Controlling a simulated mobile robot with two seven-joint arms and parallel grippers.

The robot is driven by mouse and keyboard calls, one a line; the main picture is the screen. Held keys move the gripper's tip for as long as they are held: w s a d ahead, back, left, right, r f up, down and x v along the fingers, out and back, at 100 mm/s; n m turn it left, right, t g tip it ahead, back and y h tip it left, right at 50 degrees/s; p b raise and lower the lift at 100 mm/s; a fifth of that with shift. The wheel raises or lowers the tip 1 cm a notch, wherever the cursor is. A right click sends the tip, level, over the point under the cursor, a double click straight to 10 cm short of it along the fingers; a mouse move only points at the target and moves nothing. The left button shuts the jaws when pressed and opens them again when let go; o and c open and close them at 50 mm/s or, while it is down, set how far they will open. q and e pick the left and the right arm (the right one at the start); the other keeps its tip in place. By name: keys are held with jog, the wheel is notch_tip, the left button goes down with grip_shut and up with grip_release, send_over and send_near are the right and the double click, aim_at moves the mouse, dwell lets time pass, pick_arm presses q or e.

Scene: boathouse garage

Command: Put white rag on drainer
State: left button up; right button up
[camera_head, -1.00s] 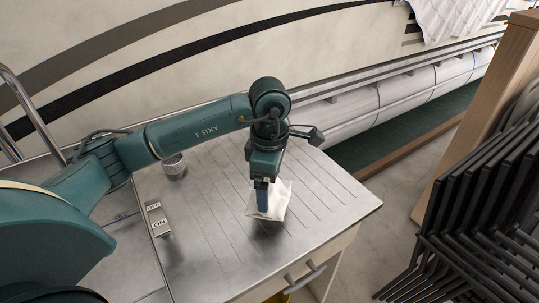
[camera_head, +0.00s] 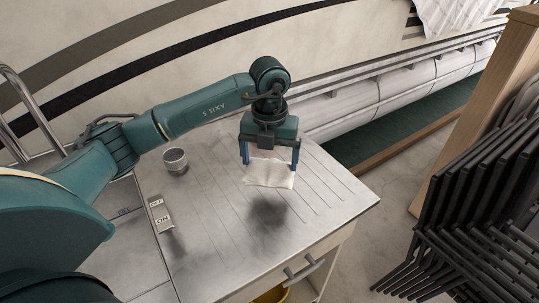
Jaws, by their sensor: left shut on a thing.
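The white rag (camera_head: 269,176) hangs between the two blue fingers of my left gripper (camera_head: 269,160). The fingers stand well apart, with the cloth held across the gap. The rag is above the grooved metal drainer (camera_head: 322,205), and a dark shadow lies on the drainer below it. It looks clear of the surface. The gripper points down over the middle of the drainer. My right gripper does not show.
A small metal cup (camera_head: 175,161) stands at the drainer's back left. An on/off sign block (camera_head: 160,214) sits near its left edge. Stacked black chairs (camera_head: 475,215) stand at the right beside a wooden panel (camera_head: 470,110). The drainer's front and right are clear.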

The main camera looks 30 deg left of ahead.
aim_at(269, 175)
pick_arm(q)
jog(key=shift+f, duration=0.15)
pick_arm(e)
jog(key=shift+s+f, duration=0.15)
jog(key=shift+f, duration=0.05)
pick_arm(q)
jog(key=shift+f+b, duration=0.95)
notch_tip(269, 175, down, 2)
jog(key=shift+f+b, duration=0.15)
jog(key=shift+b, duration=0.7)
jog(key=shift+f, duration=0.3)
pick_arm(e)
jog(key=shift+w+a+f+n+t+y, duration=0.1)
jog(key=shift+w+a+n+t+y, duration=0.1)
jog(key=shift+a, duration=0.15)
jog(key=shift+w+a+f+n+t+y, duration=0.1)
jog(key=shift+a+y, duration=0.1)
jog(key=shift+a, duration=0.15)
pick_arm(q)
jog(key=shift+f, duration=0.1)
jog(key=shift+f+b, duration=0.35)
jog(key=shift+b, duration=0.2)
jog(key=shift+f, duration=0.3)
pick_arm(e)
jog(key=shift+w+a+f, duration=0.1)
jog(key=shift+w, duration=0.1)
